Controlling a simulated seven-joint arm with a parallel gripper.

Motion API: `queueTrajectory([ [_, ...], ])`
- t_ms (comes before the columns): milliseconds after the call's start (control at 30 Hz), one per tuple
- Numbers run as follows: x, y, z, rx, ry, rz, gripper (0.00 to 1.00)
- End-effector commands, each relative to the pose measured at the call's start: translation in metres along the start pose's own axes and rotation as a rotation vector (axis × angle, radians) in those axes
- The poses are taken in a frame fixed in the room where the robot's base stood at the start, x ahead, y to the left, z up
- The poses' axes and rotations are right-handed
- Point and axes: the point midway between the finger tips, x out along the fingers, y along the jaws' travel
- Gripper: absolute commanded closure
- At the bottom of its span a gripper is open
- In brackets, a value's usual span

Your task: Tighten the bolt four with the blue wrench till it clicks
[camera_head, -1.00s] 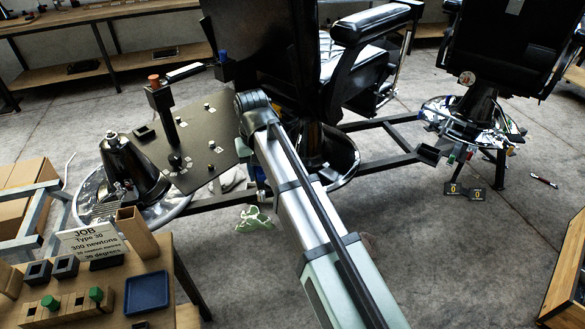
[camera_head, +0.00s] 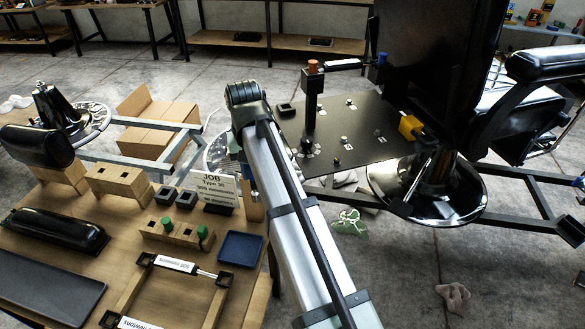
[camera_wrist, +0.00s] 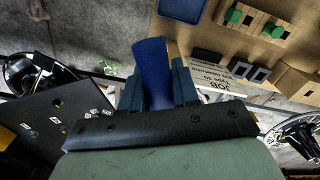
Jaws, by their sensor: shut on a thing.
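My gripper (camera_wrist: 157,90) shows in the wrist view, shut on a smooth blue piece, apparently the blue wrench (camera_wrist: 151,62). Only a blue, handle-like part shows; its far end is hidden or out of view. The tag numbers are too small to read, so I cannot tell which is bolt four. The plate also shows at the left of the wrist view (camera_wrist: 45,110), apart from my gripper.
A post (camera_head: 311,95) with an orange top stands on the plate, a white-labelled bar reaching from it. The wooden table (camera_head: 95,205) holds a JOB sign (camera_head: 212,187), a blue tray (camera_head: 240,248) and labelled tools. A black chair (camera_head: 425,70) stands right of the plate.

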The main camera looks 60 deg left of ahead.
Motion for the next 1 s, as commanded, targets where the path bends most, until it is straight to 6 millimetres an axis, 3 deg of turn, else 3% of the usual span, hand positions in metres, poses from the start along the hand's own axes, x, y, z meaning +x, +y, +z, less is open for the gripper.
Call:
queueTrajectory([
  [33, -0.002, -0.022, -0.007, -0.023, 0.000, 0.000, 1.00],
  [200, 0.002, -0.085, -0.035, -0.078, 0.000, 0.000, 1.00],
  [500, 0.030, -0.167, -0.114, -0.104, -0.001, 0.000, 1.00],
  [700, 0.050, -0.204, -0.154, -0.103, 0.000, 0.000, 1.00],
  [1000, 0.067, -0.233, -0.183, -0.098, 0.001, 0.000, 1.00],
])
